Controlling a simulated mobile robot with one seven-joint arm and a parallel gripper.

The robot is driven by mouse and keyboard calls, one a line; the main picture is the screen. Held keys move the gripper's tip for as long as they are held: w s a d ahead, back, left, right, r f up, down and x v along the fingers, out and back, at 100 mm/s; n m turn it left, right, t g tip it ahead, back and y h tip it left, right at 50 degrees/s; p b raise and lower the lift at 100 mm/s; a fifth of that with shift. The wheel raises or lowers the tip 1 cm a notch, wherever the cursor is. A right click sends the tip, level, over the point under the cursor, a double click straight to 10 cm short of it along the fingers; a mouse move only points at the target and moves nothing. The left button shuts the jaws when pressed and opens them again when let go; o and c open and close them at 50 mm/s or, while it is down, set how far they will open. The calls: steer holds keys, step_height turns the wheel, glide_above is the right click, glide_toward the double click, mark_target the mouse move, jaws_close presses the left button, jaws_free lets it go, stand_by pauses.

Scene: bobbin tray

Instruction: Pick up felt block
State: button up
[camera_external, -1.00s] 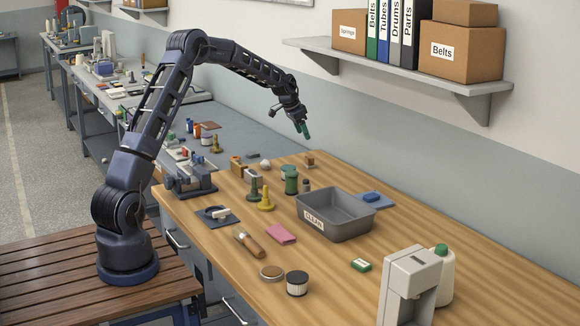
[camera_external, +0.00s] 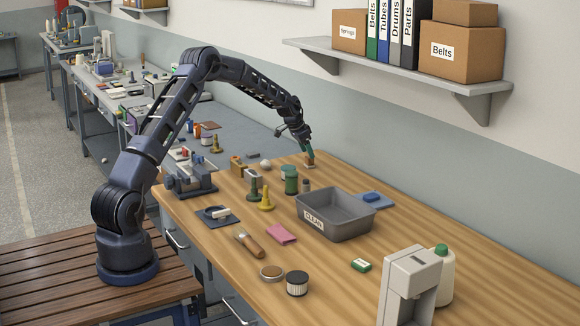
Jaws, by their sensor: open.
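A small brown block with a paler base (camera_external: 309,165), which looks like the felt block, stands near the back edge of the wooden workbench, close to the wall. My gripper (camera_external: 309,153) points down at this block, its green-tipped fingers open. The fingertips overlap the block's upper part in the picture and hide some of it. I cannot tell whether they touch it or are on both sides of it.
A pale round lump (camera_external: 265,164) lies to the left of the block. The bench right of the block is clear.

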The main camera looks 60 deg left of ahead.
mark_target(309, 162)
steer(key=x, duration=0.4)
steer(key=shift+s+f, duration=0.1)
steer(key=shift+f, duration=0.15)
steer(key=shift+c, duration=0.4)
steer(key=c, duration=1)
